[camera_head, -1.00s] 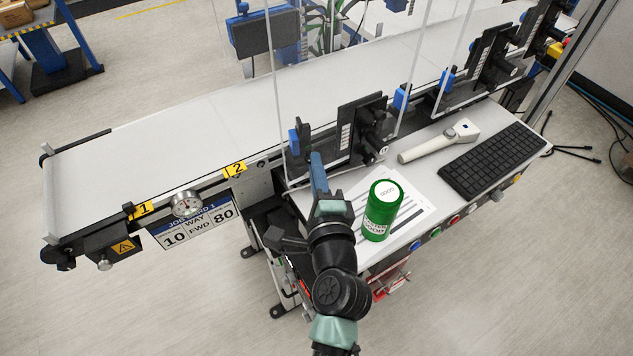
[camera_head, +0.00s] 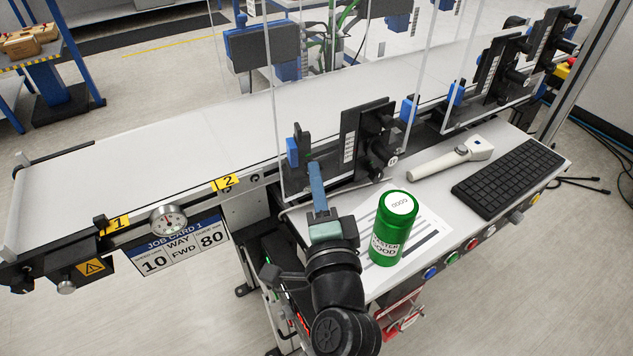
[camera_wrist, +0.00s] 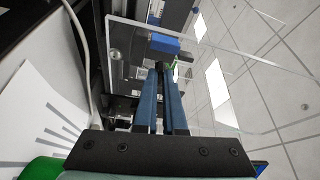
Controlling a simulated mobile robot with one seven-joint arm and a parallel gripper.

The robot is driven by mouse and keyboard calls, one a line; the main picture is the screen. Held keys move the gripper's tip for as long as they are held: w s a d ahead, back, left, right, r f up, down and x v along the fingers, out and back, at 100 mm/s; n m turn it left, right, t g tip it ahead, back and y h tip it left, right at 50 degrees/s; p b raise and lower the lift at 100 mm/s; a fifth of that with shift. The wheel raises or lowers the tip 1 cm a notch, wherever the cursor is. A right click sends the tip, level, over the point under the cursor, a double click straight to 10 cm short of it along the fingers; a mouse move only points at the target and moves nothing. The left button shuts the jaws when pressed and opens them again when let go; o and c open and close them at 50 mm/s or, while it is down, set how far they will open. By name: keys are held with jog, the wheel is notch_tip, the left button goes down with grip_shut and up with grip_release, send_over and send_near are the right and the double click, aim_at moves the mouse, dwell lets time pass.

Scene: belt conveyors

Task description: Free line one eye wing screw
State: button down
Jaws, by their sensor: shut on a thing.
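The line one eye is a small blue sensor (camera_head: 292,153) on a black bracket (camera_head: 302,142) at the near side of the belt, behind a clear panel. The blue block also shows in the wrist view (camera_wrist: 165,44). My gripper (camera_head: 314,168) reaches up to this bracket from the front. In the wrist view, its long blue fingers (camera_wrist: 160,70) come together just below the blue block. They are shut on a small dark part there, apparently the wing screw, which the fingertips mostly hide. I cannot tell how far the screw is turned.
A green jar (camera_head: 388,240) stands on a printed sheet (camera_head: 428,232) right of my arm. A scanner (camera_head: 450,158) and keyboard (camera_head: 508,178) lie farther right. A black plate (camera_head: 362,135) stands close right of the gripper. The white belt (camera_head: 150,165) is empty.

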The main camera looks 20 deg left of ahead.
jog(key=shift+r, duration=0.15)
jog(key=c, duration=1.1)
grip_release()
jog(key=shift+o, duration=0.5)
jog(key=shift+w+a, duration=0.1)
jog(key=b+v, duration=0.3)
jog(key=v, duration=1)
